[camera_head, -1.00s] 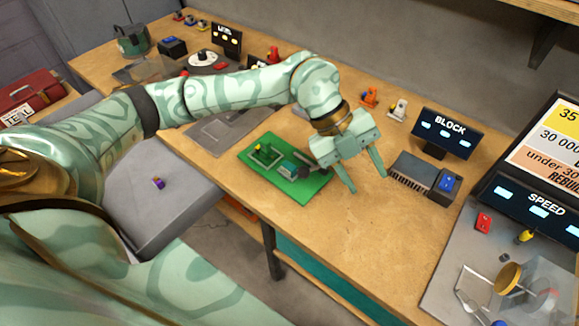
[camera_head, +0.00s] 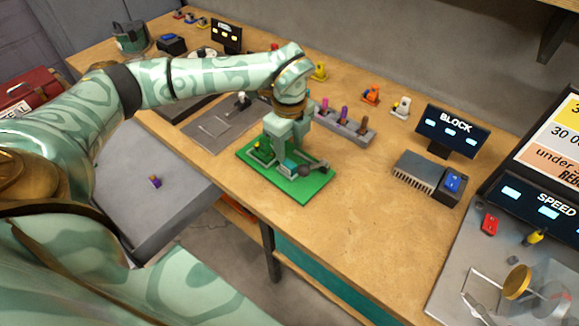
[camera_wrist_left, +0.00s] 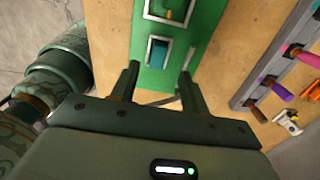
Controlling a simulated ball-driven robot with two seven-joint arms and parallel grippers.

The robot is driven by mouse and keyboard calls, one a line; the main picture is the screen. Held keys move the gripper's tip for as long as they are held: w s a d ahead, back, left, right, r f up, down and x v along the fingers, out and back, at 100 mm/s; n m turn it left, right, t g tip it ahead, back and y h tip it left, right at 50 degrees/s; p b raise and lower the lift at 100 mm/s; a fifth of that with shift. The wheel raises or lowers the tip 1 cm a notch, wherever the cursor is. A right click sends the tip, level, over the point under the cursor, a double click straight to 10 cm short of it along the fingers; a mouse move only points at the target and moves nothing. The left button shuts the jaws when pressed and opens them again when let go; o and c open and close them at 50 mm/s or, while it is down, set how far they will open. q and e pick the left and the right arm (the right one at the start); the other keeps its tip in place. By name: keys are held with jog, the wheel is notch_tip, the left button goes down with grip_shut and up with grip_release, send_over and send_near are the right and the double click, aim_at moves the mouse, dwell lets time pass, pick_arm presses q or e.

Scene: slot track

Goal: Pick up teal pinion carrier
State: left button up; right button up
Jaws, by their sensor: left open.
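The teal pinion carrier (camera_wrist_left: 158,53) shows as a small teal block inside a grey-edged frame on the green board (camera_wrist_left: 206,25). In the head view the teal carrier (camera_head: 289,167) sits on the green board (camera_head: 310,195), partly hidden by my gripper. My left gripper (camera_head: 277,150) points down over the board. In the left wrist view its two fingers (camera_wrist_left: 160,72) are apart, one on each side of the carrier's line, with nothing between them. I cannot tell how far the fingertips are above the carrier. My right gripper is not in view.
A grey rack (camera_head: 352,133) with pink, purple and brown handles stands behind. A finned grey block (camera_head: 418,172) is to the right. The table front right of the board is clear.

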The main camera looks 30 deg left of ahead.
aim_at(289, 163)
pick_arm(q)
notch_tip(289, 163, down, 5)
jog(key=shift+s+f+b, duration=0.1)
jog(key=shift+f+b, duration=0.05)
jog(key=shift+b, duration=0.65)
grip_shut()
